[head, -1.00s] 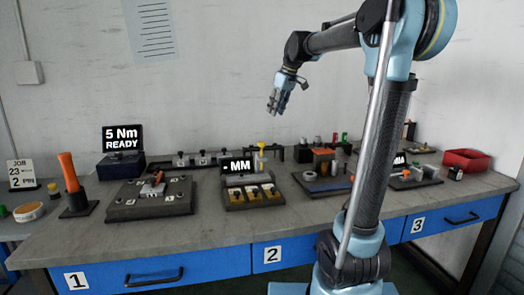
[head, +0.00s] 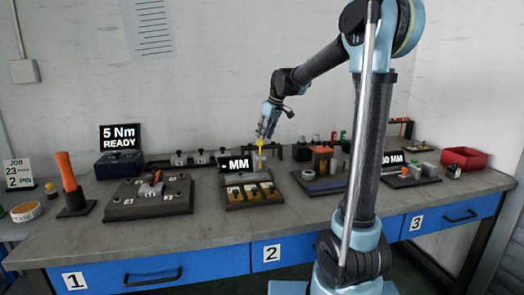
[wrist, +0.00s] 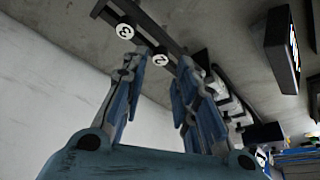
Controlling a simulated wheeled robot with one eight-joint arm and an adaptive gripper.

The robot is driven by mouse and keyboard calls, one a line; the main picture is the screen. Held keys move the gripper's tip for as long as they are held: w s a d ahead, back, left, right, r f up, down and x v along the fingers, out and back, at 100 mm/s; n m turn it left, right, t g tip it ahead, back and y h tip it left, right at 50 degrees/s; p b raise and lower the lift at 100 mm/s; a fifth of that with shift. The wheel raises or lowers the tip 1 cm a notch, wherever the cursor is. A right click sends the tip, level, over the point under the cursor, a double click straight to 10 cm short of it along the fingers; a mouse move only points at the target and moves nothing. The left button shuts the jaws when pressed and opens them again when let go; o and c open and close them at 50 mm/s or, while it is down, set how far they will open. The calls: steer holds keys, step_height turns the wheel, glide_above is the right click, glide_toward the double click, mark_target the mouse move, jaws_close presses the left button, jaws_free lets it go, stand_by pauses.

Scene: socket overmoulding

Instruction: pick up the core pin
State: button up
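My gripper (head: 265,134) hangs above the back of the bench, close to a yellow-topped upright piece (head: 259,145) behind the middle display. In the wrist view the fingers of my gripper (wrist: 165,62) are spread apart, with nothing seen between them. A dark rack (wrist: 143,25) with round labels 2 and 3 lies beyond the fingertips; it also shows along the back of the bench in the head view (head: 210,160). I cannot tell for certain which piece is the core pin. From the head view, I cannot tell whether the fingers touch the yellow-topped piece.
The middle display (head: 235,163) stands in front of my gripper, above a tray with yellow inserts (head: 250,195). A fixture plate (head: 150,200) and an orange-handled tool (head: 66,172) are at left. A red bin (head: 464,158) is at far right. The bench's front strip is clear.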

steer(key=shift+x, duration=1.7)
jaws_close()
steer(key=shift+d, duration=0.1)
